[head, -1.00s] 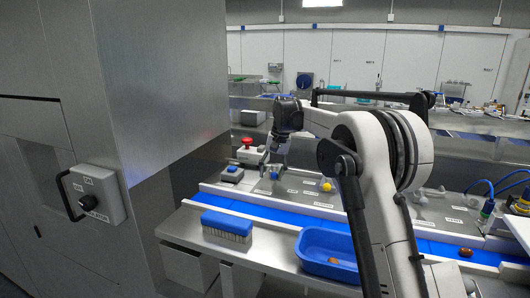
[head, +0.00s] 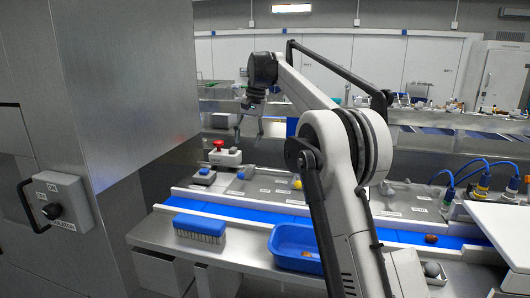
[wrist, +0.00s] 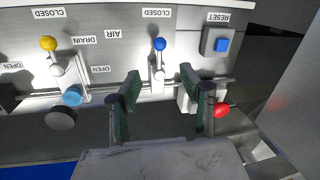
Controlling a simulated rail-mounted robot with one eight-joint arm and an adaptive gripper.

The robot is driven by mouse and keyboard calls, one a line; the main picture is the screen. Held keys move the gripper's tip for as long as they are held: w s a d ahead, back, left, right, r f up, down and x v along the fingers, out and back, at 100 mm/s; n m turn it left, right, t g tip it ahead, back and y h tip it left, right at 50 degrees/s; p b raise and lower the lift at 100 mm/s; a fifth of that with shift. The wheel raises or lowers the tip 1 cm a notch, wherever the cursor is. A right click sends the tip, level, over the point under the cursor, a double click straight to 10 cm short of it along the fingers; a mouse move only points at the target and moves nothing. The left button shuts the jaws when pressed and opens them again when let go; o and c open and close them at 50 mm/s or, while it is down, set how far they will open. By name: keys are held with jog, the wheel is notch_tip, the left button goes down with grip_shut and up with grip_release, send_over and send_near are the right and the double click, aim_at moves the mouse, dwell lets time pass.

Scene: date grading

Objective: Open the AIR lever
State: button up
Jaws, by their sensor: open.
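The AIR label (wrist: 113,33) is on the grey panel in the wrist view, left of a lever with a blue knob (wrist: 159,44). That lever stands by a CLOSED label (wrist: 156,12), with an OPEN label (wrist: 101,69) to its lower left. My gripper (wrist: 160,84) is open and empty, its fingers apart, one on each side of the lever's line in the picture. The blue knob shows just beyond the fingertips, and I see no contact. In the head view my gripper (head: 246,104) is raised above the panel (head: 262,183).
A lever with a yellow knob (wrist: 48,43) stands left near the DRAIN label. A blue RESET button (wrist: 221,45) is on the right. A red button (wrist: 221,110) is near the right finger. A blue tray (head: 290,255) and brush (head: 200,228) are in front of the blue belt.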

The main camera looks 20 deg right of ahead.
jog(key=s+r+n+t+h, duration=0.1)
jog(key=s+r+t, duration=0.1)
jog(key=s, duration=1.9)
jog(key=shift+s+a+r+n+t+b, duration=0.3)
jog(key=shift+r+n+t+b, duration=0.1)
jog(key=shift+r, duration=0.45)
jog(key=shift+s, duration=0.1)
